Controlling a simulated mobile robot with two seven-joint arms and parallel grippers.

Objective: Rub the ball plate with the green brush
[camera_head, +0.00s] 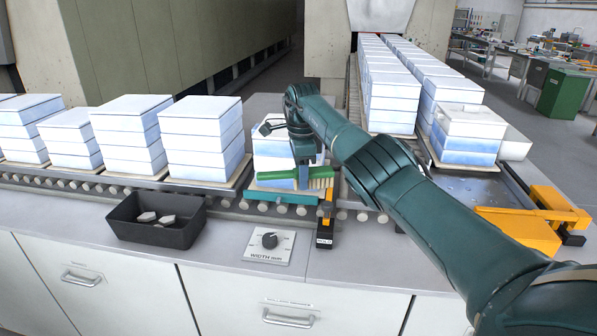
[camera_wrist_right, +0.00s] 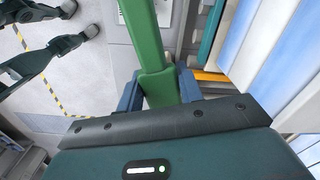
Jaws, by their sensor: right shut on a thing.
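My right gripper (camera_head: 303,170) is shut on the green brush (camera_head: 279,175), and its blue fingers (camera_wrist_right: 158,90) close around the green handle (camera_wrist_right: 146,35) in the right wrist view. The brush is held level in front of a white and blue stack (camera_head: 268,150) on the roller line, its pale bristles (camera_head: 321,178) at the right end. I cannot tell whether it touches the stack. The ball plate (camera_head: 462,187), a grey metal surface with small dots, lies at the right, apart from the brush; my right arm partly covers it. My left gripper is not in view.
Several white-blue stacks (camera_head: 203,130) stand on the roller line at left; more run back at upper right. One stack (camera_head: 468,135) stands behind the ball plate. An orange device (camera_head: 515,228) flanks it. A black bin (camera_head: 155,232) with grey pieces and a width dial (camera_head: 269,241) sit at the front.

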